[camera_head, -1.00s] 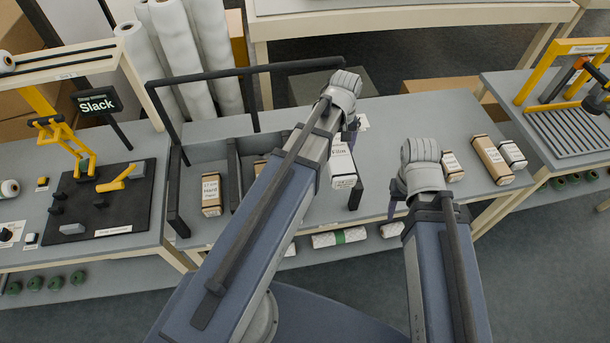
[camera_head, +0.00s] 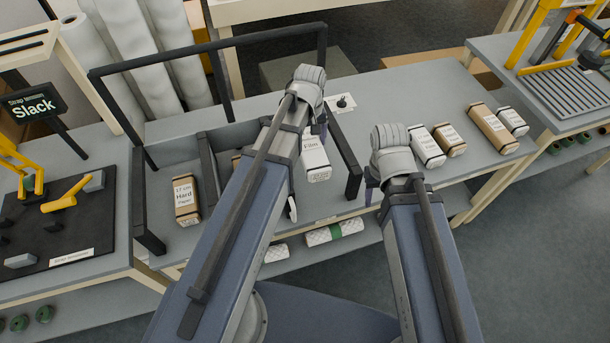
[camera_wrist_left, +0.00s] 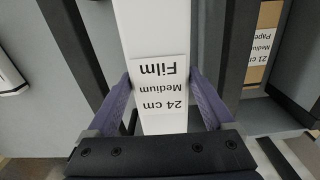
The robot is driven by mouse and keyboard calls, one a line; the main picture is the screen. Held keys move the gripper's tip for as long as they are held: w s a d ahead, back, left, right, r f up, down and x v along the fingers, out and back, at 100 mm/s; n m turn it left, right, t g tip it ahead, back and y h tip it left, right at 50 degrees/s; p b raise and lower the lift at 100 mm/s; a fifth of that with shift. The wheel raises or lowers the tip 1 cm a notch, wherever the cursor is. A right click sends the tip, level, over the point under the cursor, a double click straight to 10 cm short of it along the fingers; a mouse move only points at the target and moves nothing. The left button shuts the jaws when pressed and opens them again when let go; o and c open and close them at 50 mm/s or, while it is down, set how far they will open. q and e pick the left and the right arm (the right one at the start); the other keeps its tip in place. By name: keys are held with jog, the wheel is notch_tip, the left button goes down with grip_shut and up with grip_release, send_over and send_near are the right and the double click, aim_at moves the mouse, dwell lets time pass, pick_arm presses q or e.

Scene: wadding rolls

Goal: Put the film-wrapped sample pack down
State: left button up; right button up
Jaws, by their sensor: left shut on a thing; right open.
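The film-wrapped sample pack (camera_head: 315,158) is a white box labelled "24 cm Medium Film". My left gripper (camera_head: 317,128) is shut on it, with purple fingers on its two sides in the left wrist view (camera_wrist_left: 162,95). The pack is at the right part of the black-framed sorting rack (camera_head: 149,243), left of the rack's right end bar. I cannot tell whether it touches the bench beneath. My left arm hides part of the rack. My right gripper (camera_head: 373,186) is open and empty, left of a white pack (camera_head: 427,148).
Brown packs (camera_head: 450,140) (camera_head: 493,131) and another white pack (camera_head: 513,121) stand in a row at the right. A brown "Hard Paper" pack (camera_head: 186,200) stands in the rack's left compartment. A small plate with a black knob (camera_head: 342,103) lies behind the rack's right end.

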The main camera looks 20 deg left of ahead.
aim_at(308, 137)
pick_arm(q)
notch_tip(308, 137, down, 3)
jog(key=shift+w+a+b, duration=0.1)
jog(key=shift+w+b, duration=0.05)
jog(key=shift+b, duration=0.55)
jog(key=shift+w+a+r, duration=0.1)
jog(key=shift+w+a, duration=0.1)
jog(key=shift+w, duration=0.2)
notch_tip(308, 137, down, 6)
jog(key=b, duration=0.6)
pick_arm(e)
notch_tip(308, 137, down, 9)
jog(key=shift+w, duration=0.15)
pick_arm(q)
jog(key=shift+f, duration=0.2)
pick_arm(e)
jog(key=shift+a+f, duration=0.1)
pick_arm(q)
notch_tip(308, 137, down, 4)
jog(key=b, duration=0.4)
jog(key=shift+r, duration=0.2)
pick_arm(e)
notch_tip(308, 137, down, 4)
jog(key=shift+r, duration=0.2)
pick_arm(q)
jog(key=shift+f, duration=0.15)
jog(key=o, duration=1.2)
jog(key=shift+c, duration=0.2)
pick_arm(e)
jog(key=shift+f, duration=0.1)
